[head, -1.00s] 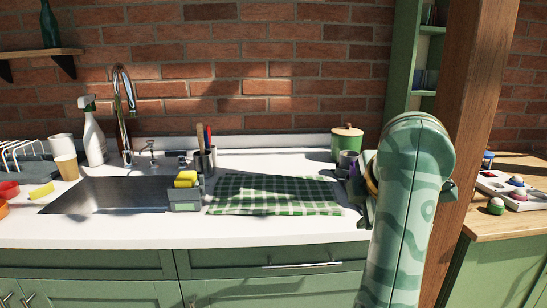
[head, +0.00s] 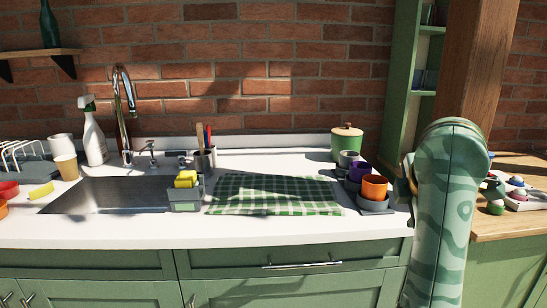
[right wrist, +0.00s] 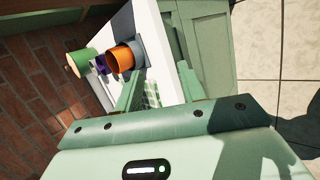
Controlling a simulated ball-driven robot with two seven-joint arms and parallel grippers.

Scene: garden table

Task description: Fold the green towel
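The green and white checked towel (head: 275,195) lies spread out on the white counter, right of the sink, with slight wrinkles. A small part of the towel shows in the right wrist view (right wrist: 152,93), between my gripper's fingers. My right gripper (right wrist: 158,80) looks open and empty, its two green fingers apart. In the head view, my right arm stands to the right of the towel, and its fingers are mostly hidden behind the arm. My left gripper is in no view.
Right of the towel stand an orange cup (head: 374,187), a purple cup (head: 359,171) and a green canister (head: 347,143). Left of it are a sponge caddy (head: 186,194) and the sink (head: 110,195). A utensil cup (head: 203,160) stands behind. Counter in front is clear.

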